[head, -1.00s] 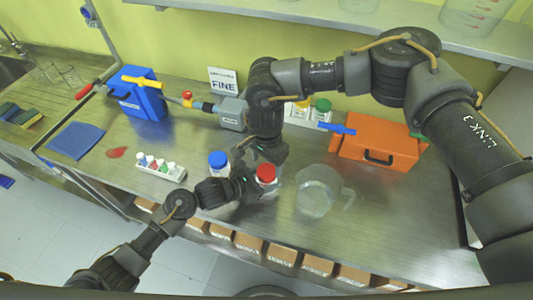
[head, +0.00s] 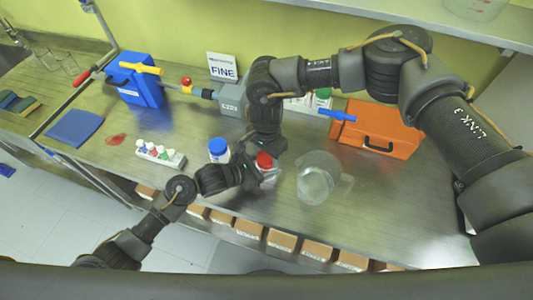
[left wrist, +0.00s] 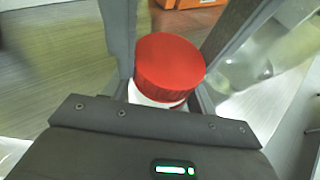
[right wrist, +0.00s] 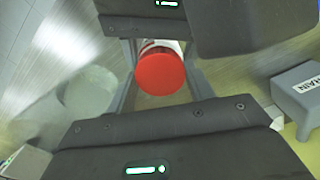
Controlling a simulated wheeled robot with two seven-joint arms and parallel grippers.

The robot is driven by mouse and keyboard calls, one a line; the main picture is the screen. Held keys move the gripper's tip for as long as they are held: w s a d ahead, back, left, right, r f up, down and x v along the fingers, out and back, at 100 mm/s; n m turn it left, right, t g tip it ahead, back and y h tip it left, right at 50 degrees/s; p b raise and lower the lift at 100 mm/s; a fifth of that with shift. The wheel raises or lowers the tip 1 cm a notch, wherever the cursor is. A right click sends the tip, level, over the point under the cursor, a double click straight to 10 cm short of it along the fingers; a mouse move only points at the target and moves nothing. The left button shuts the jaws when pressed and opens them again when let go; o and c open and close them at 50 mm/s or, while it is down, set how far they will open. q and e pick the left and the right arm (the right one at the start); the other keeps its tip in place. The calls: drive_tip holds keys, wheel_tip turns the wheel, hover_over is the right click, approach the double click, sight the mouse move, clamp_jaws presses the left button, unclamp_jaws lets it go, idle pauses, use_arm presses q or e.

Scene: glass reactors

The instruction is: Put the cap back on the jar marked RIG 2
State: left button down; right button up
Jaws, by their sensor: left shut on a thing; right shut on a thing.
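The red cap (head: 264,160) sits at the top of a jar with a white label (right wrist: 160,44), at the front middle of the bench. The red cap also shows in the left wrist view (left wrist: 170,66) with white just under it, and in the right wrist view (right wrist: 160,74). My left gripper (head: 254,172) is shut around the jar from the front left. My right gripper (head: 268,150) comes from above and behind, shut with its fingers beside the cap. The fingers hide much of the jar; no RIG 2 marking is readable, and I cannot tell how firmly the cap is seated.
A blue-capped jar (head: 218,150) stands close left. A clear jug (head: 316,180) stands close right. A rack of small vials (head: 160,154) is further left. An orange case (head: 376,130), a blue box (head: 138,86) and a FINE sign (head: 223,67) stand behind.

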drive_tip(key=m, duration=0.2)
drive_tip(key=shift+m, duration=0.4)
drive_tip(key=m, duration=0.9)
drive_tip(key=shift+m, duration=0.4)
drive_tip(key=m, duration=0.3)
drive_tip(key=shift+m, duration=0.4)
drive_tip(key=o, duration=0.9)
drive_tip(key=shift+o, duration=0.8)
drive_tip(key=shift+a, duration=0.15)
drive_tip(key=shift+s, duration=0.1)
